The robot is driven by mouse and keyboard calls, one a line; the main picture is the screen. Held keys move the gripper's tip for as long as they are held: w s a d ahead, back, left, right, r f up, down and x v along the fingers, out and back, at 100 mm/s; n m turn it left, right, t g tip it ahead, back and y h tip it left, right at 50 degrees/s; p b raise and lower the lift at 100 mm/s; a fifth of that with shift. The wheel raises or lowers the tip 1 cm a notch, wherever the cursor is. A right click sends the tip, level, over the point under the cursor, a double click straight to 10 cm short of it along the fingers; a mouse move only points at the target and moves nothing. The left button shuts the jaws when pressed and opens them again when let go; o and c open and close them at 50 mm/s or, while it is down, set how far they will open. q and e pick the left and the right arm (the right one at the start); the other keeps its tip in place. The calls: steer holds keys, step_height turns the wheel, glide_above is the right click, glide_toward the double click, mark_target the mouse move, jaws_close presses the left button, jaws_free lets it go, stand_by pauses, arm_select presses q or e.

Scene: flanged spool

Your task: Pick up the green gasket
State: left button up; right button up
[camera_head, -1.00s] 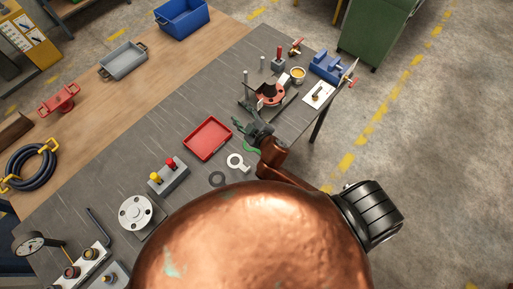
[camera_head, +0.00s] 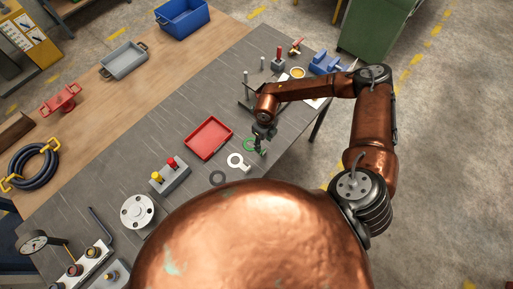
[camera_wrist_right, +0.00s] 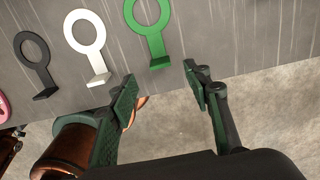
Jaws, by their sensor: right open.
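The green gasket (camera_head: 248,144) lies on the dark work mat, a ring with a short tab. In the right wrist view the green gasket (camera_wrist_right: 149,32) is at the top centre, its tab toward my gripper. My right gripper (camera_head: 261,150) is close to the gasket and partly covers it in the head view. In the right wrist view my right gripper (camera_wrist_right: 162,84) has its two fingers spread, with nothing between them, on the near side of the tab. My left gripper is not in view.
A white gasket (camera_head: 238,161) and a black gasket (camera_head: 217,179) lie beside the green one. A red tray (camera_head: 208,138) is to the left. In the right wrist view the table edge runs just below the gaskets, with concrete floor beyond.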

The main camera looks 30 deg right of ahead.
mark_target(264, 151)
steer(key=shift+d+f, duration=0.25)
steer(key=shift+f, duration=0.15)
steer(key=f, duration=0.2)
steer(key=f+p, duration=0.1)
steer(key=f, duration=0.1)
steer(key=f+p, duration=0.1)
steer(key=f, duration=0.1)
steer(key=shift+s+a, duration=0.15)
steer(key=shift+s, duration=0.25)
steer(key=shift+f, duration=0.4)
steer(key=c, duration=1)
